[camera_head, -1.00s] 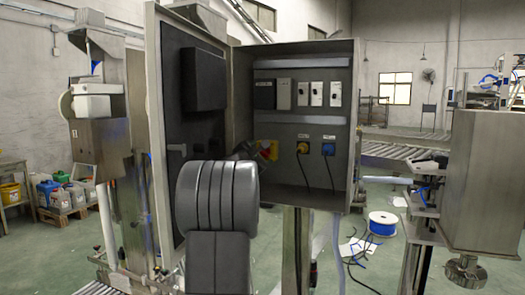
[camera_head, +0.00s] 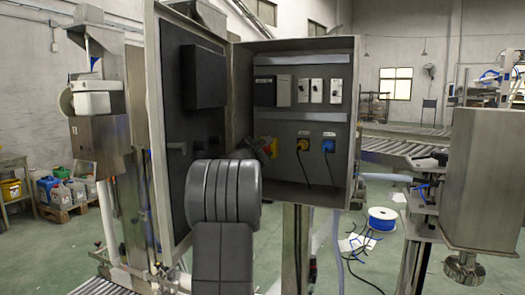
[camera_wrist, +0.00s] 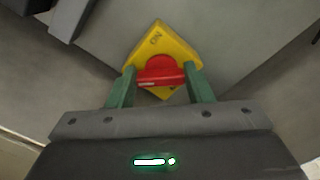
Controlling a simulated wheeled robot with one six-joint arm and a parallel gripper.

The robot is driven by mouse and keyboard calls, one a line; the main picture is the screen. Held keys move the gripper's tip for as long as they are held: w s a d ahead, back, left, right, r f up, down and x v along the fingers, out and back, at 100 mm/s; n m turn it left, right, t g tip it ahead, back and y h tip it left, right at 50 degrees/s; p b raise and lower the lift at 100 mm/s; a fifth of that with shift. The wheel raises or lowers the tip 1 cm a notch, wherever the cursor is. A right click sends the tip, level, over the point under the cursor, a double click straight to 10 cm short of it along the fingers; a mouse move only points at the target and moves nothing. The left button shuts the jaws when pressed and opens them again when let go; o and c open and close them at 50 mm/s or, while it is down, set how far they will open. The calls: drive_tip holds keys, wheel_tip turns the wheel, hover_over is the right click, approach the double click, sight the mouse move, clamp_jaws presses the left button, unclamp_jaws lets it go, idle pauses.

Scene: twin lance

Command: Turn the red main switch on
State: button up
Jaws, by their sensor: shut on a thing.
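The red main switch (camera_wrist: 160,72) sits on a yellow diamond-shaped plate (camera_wrist: 158,40) on a grey cabinet panel. Dark lettering that reads like ON is near the plate's upper corner in the wrist view. The red handle lies across the picture between the two green fingers of my gripper (camera_wrist: 162,80). The fingers are shut on the handle from its left and right ends. In the head view part of the yellow plate (camera_head: 272,147) shows low in the cabinet. My wrist and arm hide most of the switch there.
The open cabinet (camera_head: 300,119) has its door (camera_head: 160,150) swung out at left, close to my arm. White breakers (camera_head: 317,91) are above. A steel box (camera_head: 480,180) stands at right.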

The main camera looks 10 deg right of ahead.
drive_tip(key=shift+f+b, duration=0.1)
drive_tip(key=shift+b, duration=0.25)
drive_tip(key=shift+d+f+m+b, duration=0.1)
drive_tip(key=shift+f+m+b, duration=0.1)
drive_tip(key=shift+m+b, duration=4)
drive_tip(key=shift+d+f+m+b, duration=0.1)
drive_tip(key=shift+f+m+b, duration=0.05)
drive_tip(key=shift+m+b, duration=4)
drive_tip(key=shift+m+p, duration=0.65)
drive_tip(key=shift+m, duration=0.1)
drive_tip(key=o, duration=1)
drive_tip(key=shift+r, duration=0.1)
drive_tip(key=shift+s+a, duration=0.15)
